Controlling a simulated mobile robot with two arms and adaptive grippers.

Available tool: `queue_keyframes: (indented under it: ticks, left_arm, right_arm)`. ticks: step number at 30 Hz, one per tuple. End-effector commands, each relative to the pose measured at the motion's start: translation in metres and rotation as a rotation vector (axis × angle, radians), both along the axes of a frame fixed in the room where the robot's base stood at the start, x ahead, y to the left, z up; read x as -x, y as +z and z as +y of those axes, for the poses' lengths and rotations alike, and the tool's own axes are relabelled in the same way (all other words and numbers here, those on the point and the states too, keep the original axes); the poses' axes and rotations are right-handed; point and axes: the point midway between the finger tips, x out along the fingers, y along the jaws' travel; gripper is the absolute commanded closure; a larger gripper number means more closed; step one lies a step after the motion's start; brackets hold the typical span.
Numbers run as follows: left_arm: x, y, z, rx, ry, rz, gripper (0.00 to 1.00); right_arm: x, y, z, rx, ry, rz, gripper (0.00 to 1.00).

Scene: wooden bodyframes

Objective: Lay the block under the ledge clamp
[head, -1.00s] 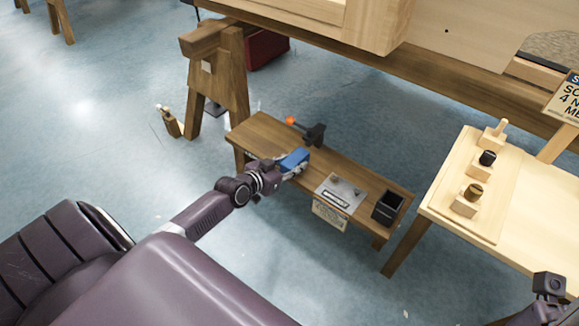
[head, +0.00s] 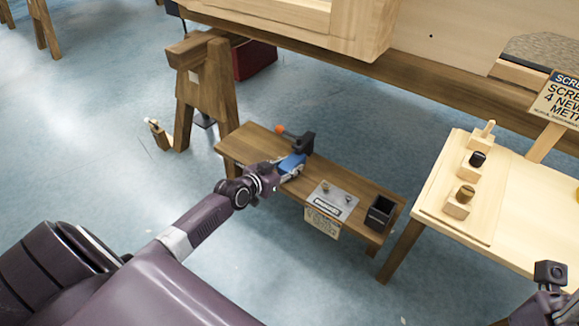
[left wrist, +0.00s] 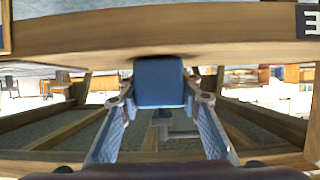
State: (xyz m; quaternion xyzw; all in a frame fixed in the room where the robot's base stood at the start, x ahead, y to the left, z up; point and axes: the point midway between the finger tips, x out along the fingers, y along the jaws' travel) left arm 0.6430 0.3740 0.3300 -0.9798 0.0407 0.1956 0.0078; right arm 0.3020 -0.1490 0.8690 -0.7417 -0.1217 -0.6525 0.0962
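The blue block (head: 291,163) is at the tip of my left gripper (head: 288,168), above the low wooden bench. In the left wrist view the block (left wrist: 160,82) sits between the two fingertips of the left gripper (left wrist: 161,98), which are closed on its sides. The dark clamp (head: 304,141) with an orange handle end (head: 280,129) is on the bench's far edge, just beyond the block. The gap between block and clamp looks small; whether they touch cannot be told. Only a part of my right arm shows at the lower right, without fingers.
The low bench (head: 240,143) also bears a grey plate (head: 333,199) and a black open box (head: 380,212). A pale table (head: 480,235) with small wooden holders stands at the right. A large wooden frame (head: 400,70) overhangs behind the bench.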

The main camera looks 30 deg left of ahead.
Motion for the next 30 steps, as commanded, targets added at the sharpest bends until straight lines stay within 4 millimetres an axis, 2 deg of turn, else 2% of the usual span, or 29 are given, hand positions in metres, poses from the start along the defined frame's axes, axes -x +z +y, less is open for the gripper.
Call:
queue_keyframes:
  ticks: [1, 6, 17, 23, 30]
  left_arm:
    - [0.0, 0.001, 0.0, 0.0, 0.0, -0.002, 0.64]
    - [0.0, 0.0, 0.0, 0.0, 0.0, -0.001, 0.48]
    - [0.005, 0.0, 0.0, 0.0, -0.001, 0.002, 0.48]
    - [0.029, 0.01, 0.002, -0.001, -0.001, 0.002, 0.48]
    - [0.07, 0.027, 0.006, -0.003, -0.002, 0.003, 0.48]
  right_arm:
    - [0.0, 0.0, 0.0, 0.0, 0.0, 0.0, 0.6]
    - [0.0, -0.001, 0.0, 0.0, 0.001, 0.003, 0.6]
    - [-0.001, -0.004, 0.001, 0.007, 0.0, 0.012, 0.6]
    - [-0.001, -0.003, 0.001, 0.005, 0.0, 0.009, 0.6]
    - [-0.001, -0.002, 0.0, 0.005, 0.0, 0.008, 0.6]
